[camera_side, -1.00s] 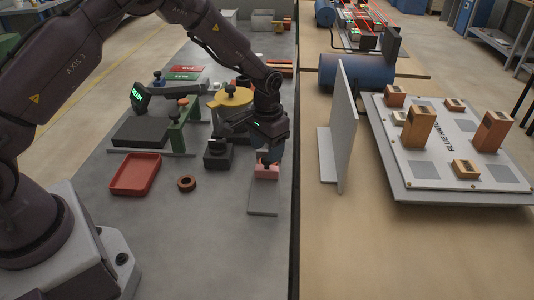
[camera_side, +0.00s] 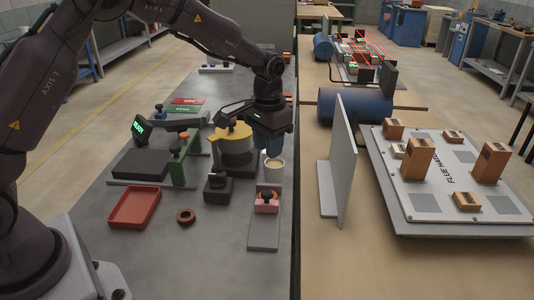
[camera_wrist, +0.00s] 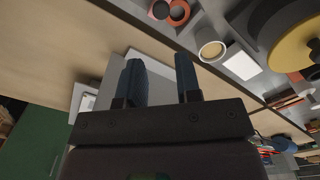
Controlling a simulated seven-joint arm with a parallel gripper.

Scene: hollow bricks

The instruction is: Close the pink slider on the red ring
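The pink slider (camera_side: 266,203), a small block with a dark knob on top, sits toward the far part of a grey plate (camera_side: 263,237) in the side view. My gripper (camera_side: 272,151) is above and beyond the slider, near a cream cup (camera_side: 274,171), not touching the slider. In the wrist view my gripper (camera_wrist: 161,78) has its two blue fingers apart with nothing between them.
A red tray (camera_side: 134,208) is at the left. A black knobbed block (camera_side: 217,189) and a yellow-topped drum (camera_side: 234,140) stand left of the slider. A grey upright panel (camera_side: 343,165) and a board with orange hollow bricks (camera_side: 418,160) are at the right.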

